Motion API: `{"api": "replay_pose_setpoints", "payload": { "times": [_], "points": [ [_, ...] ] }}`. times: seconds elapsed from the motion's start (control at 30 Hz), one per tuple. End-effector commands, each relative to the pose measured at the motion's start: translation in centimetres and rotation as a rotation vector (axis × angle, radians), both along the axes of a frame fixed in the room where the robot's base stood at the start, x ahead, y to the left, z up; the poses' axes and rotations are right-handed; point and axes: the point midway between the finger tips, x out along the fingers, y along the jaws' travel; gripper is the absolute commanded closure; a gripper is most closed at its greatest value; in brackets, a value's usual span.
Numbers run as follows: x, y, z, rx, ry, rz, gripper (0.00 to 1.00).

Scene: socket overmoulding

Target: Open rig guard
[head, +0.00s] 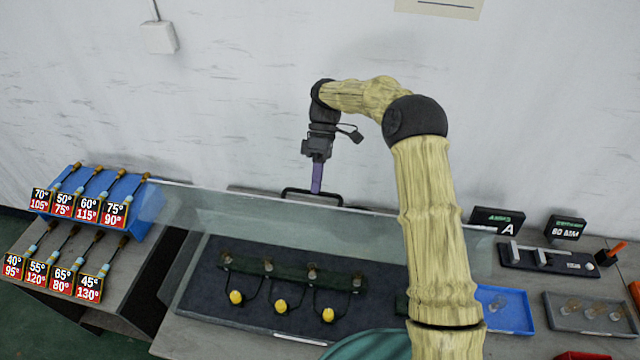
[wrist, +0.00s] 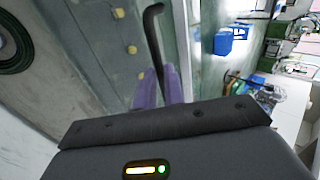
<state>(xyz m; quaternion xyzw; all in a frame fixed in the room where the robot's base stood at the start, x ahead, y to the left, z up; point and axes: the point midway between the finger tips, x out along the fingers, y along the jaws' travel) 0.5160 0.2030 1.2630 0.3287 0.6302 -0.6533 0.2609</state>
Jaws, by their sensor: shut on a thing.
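The rig guard (head: 250,213) is a long clear panel standing tilted along the back of the bench, above the dark rig bed. A black bar handle (head: 296,191) is on its top edge. My gripper (head: 316,188) reaches down from above, with its purple fingers shut on this handle. In the wrist view the black handle (wrist: 153,50) runs between the purple fingers (wrist: 156,88). The rig (head: 290,272) below holds several metal fittings on a green bar, with yellow pieces hanging on dark cables in front.
A blue rack (head: 150,222) with labelled tools stands at the left, with more tools on a grey surface before it. At the right are a blue tray (head: 507,312), a grey tray (head: 590,315) with clear parts and signs (head: 497,220). My arm crosses the guard's right part.

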Motion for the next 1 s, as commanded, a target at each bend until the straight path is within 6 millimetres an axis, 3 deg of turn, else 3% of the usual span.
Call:
{"api": "replay_pose_setpoints", "payload": {
  "times": [0.03,0.33,0.37,0.47,1.0],
  "points": [
    [0.57,-0.59,-1.60,-0.014,-0.018,-0.010,1.00],
    [0.52,-0.65,-1.69,-0.015,-0.015,-0.010,1.00],
    [0.52,-0.65,-1.69,-0.015,-0.015,-0.010,0.87],
    [0.52,-0.65,-1.71,-0.015,-0.014,-0.010,0.68],
    [0.50,-0.44,-1.34,-0.013,-0.018,-0.008,0.67]
  ]
}}
